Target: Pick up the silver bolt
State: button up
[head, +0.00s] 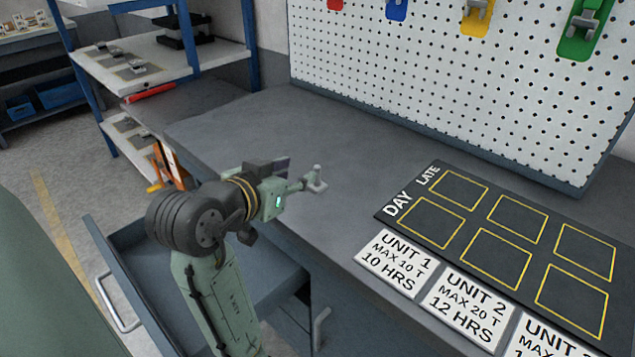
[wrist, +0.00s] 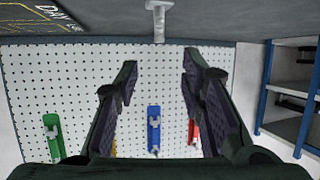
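A small silver bolt (head: 317,184) appears just beyond the fingertips of my gripper (head: 288,174) in the head view, over the grey workbench. It looks upright, with its wide end down and its shank up. In the wrist view, which is upside down, the bolt (wrist: 158,20) shows at the top centre, past my gripper (wrist: 160,65). My gripper is open, with nothing between its two dark fingers. The bolt lies roughly in line with the gap between them. The fingers look apart from it; the exact distance is hard to tell.
The workbench (head: 330,130) is clear behind the bolt. A black marked mat (head: 470,222) and white unit labels (head: 396,260) lie to the right. A pegboard (head: 440,90) with coloured holders stands behind. An open drawer (head: 180,252) and shelves (head: 150,62) are left.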

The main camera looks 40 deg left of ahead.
aim_at(315, 168)
jog(key=x, duration=0.5)
jog(key=shift+d+f+p, duration=0.2)
jog(key=shift+f+p, duration=0.15)
jog(key=shift+f, duration=0.05)
jog(key=shift+p+x, duration=0.9)
jog(key=shift+x, duration=1.85)
jog(key=shift+s+a, duration=0.1)
jog(key=shift+c, duration=0.3)
grip_shut()
jog(key=shift+r, duration=0.1)
